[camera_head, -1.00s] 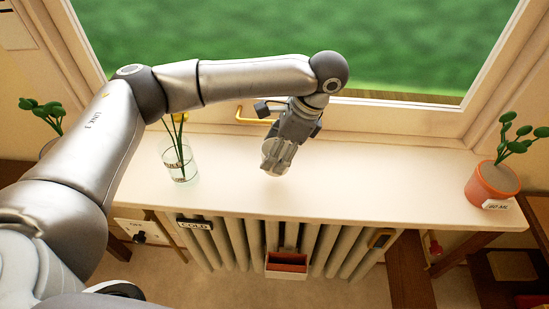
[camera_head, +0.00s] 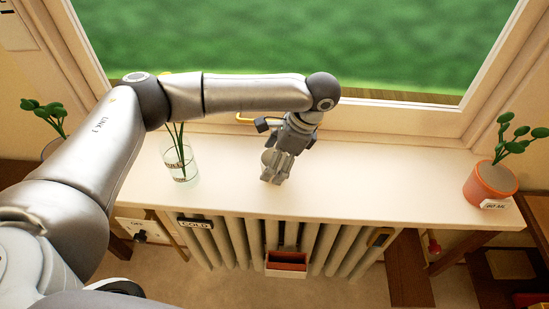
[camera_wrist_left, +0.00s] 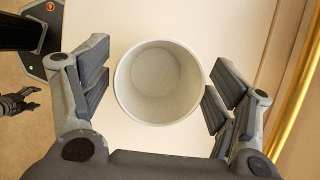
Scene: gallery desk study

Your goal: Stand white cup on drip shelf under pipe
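The white cup (camera_wrist_left: 160,82) is seen from above in the left wrist view, empty and upright over the pale sill. My left gripper (camera_wrist_left: 157,85) is open with its fingers on either side of the cup. A gap shows at the left finger; the right fingers are at or very near the rim. In the head view my left gripper (camera_head: 276,178) points down at the sill and hides most of the cup. A brass pipe or bar (camera_head: 246,118) is behind the arm at the window. I cannot make out the drip shelf. A small dark gripper, probably my right (camera_wrist_left: 17,103), shows at the left edge.
A glass with stems (camera_head: 181,165) stands left of the gripper on the sill (camera_head: 370,180). A potted plant (camera_head: 490,185) stands at the right end. A radiator (camera_head: 245,240) with a red box (camera_head: 287,263) is below.

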